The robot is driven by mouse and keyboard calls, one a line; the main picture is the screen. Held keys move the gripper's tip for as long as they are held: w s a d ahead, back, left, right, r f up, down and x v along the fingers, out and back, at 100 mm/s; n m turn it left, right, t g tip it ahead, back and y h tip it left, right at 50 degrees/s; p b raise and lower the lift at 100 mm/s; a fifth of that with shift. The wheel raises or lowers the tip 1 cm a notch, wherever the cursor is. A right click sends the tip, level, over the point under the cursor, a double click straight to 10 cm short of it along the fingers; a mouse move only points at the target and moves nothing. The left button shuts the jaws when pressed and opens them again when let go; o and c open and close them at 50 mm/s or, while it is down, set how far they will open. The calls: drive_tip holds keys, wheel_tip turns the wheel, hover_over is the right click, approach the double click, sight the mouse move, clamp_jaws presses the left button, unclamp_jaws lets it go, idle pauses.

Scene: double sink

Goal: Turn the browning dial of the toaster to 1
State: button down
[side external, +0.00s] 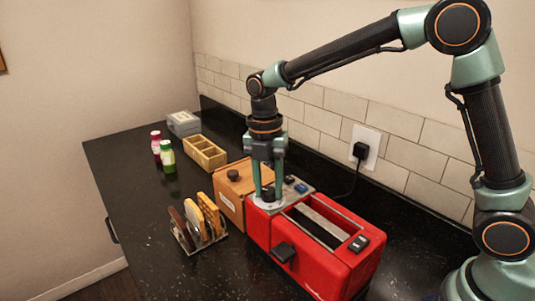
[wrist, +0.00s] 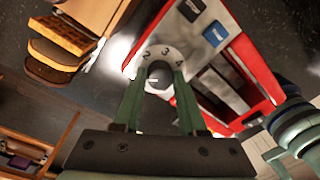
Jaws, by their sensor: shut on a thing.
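The red toaster (side external: 330,262) stands on the dark counter, and part of it shows in the wrist view (wrist: 245,75). Its browning dial (wrist: 158,76) is a dark round knob on a pale plate (wrist: 165,53) where 2, 3 and 4 can be read. The 1 cannot be made out. A small light mark shows on the knob, but I cannot tell which number it points to. My gripper (side external: 268,190) points down over the toaster's end, its fingers shut on the dial from both sides. In the wrist view the fingers (wrist: 159,88) flank the knob and hide part of the plate.
A toaster lever (side external: 283,252) sticks out in front. A wooden box (side external: 229,196) stands close by; a rack with bread slices (side external: 200,222) is left. Bottles (side external: 168,157) and a divided tray (side external: 205,152) are farther back. The front-left counter is clear.

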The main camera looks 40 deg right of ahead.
sight(268, 189)
drive_tip(key=shift+s+a, duration=0.1)
drive_tip(key=shift+a, duration=0.05)
drive_tip(key=shift+c, duration=2.3)
unclamp_jaws()
wheel_tip(268, 189, up, 12)
drive_tip(key=shift+w, duration=0.4)
drive_tip(key=shift+r, duration=0.1)
drive_tip(key=s+d+f+m+t, duration=0.1)
drive_tip(key=s+d+m+t, duration=0.2)
drive_tip(key=m, duration=0.9)
drive_tip(key=s+d+f+m+t, duration=0.2)
drive_tip(key=s+d+m+t, duration=0.1)
drive_tip(key=s+d+m, duration=0.4)
drive_tip(key=s+m, duration=0.3)
drive_tip(key=m, duration=0.3)
drive_tip(key=shift+s+d, duration=0.25)
drive_tip(key=shift+s, duration=0.15)
